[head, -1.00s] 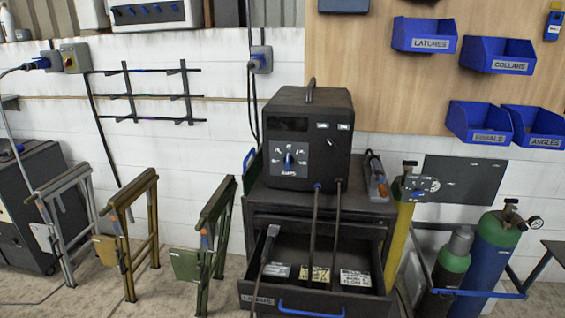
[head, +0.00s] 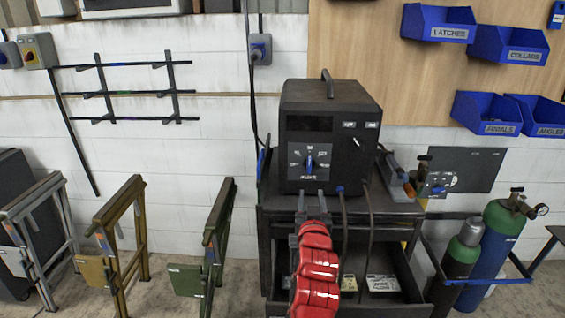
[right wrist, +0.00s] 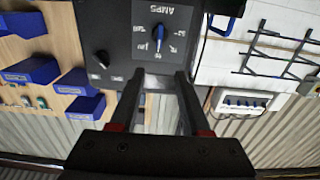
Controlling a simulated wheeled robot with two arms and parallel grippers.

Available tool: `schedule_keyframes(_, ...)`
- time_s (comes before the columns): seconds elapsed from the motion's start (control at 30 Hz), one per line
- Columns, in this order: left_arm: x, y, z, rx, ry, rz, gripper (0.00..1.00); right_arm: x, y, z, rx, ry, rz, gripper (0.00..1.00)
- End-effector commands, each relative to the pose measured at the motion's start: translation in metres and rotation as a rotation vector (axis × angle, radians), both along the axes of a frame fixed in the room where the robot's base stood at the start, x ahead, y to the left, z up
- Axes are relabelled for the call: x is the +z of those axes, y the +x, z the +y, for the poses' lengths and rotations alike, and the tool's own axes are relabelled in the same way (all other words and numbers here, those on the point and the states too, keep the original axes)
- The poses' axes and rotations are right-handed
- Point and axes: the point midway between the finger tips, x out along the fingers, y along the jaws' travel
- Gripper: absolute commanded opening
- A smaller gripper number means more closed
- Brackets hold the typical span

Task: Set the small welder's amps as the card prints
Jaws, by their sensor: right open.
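The small black welder (head: 330,135) stands on the dark cart. Its amps dial has a blue knob (head: 311,163) on a grey plate, its pointer roughly upright; the numbers are too small to read. The knob also shows in the right wrist view (right wrist: 158,38), upside down under the word AMPS. My right gripper (head: 312,194) is open and empty, just below the dial and in front of the welder; its fingers (right wrist: 157,78) are apart from the knob. Printed cards (head: 382,283) lie in the open drawer, their text unreadable; my red arm hides part of the drawer. My left gripper is out of view.
Cables hang from the welder's front over the open drawer (head: 413,290). Gas cylinders (head: 490,240) stand right of the cart and folding stands (head: 215,245) left. Blue bins (head: 487,113) hang on the board. The space before the dial is otherwise clear.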

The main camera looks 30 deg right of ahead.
Motion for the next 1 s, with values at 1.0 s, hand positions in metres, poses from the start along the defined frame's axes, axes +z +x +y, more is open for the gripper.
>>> schedule_keyframes(1.0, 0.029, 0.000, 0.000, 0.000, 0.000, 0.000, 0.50, 0.000, 0.118, -0.077, -0.004, 0.014, 0.016, 0.47)
